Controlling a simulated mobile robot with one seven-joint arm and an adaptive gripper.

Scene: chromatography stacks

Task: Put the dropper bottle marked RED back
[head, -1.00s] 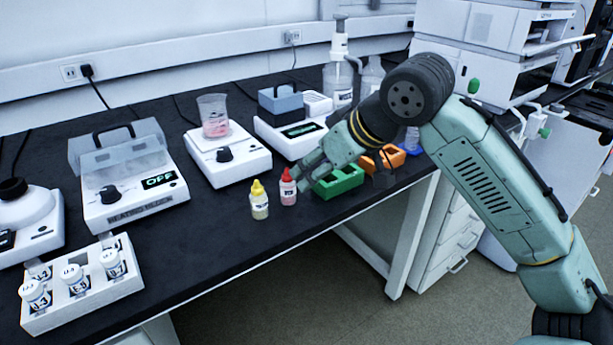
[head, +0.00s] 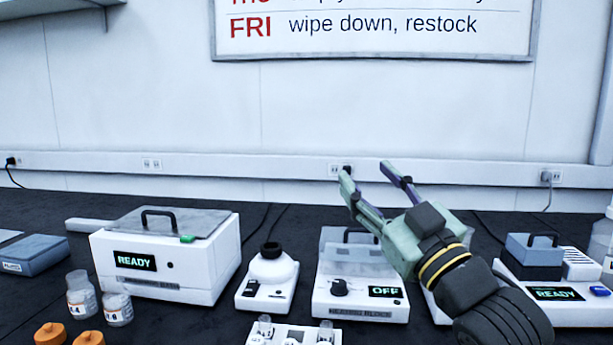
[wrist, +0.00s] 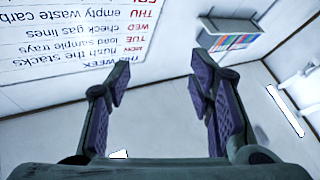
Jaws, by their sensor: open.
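My gripper (head: 369,177) is raised in front of the back wall, its two fingers spread and empty. In the wrist view my gripper (wrist: 160,75) also shows open, with nothing between its fingers. The dropper bottle marked RED is not visible in either current view. The green holder block is out of view too.
On the black bench stand a READY bath (head: 165,285), a small mixer (head: 268,285), an OFF heating block (head: 360,300), a READY device (head: 560,310), two clear bottles (head: 80,295) and a vial rack (head: 295,335). A whiteboard (head: 375,45) hangs above.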

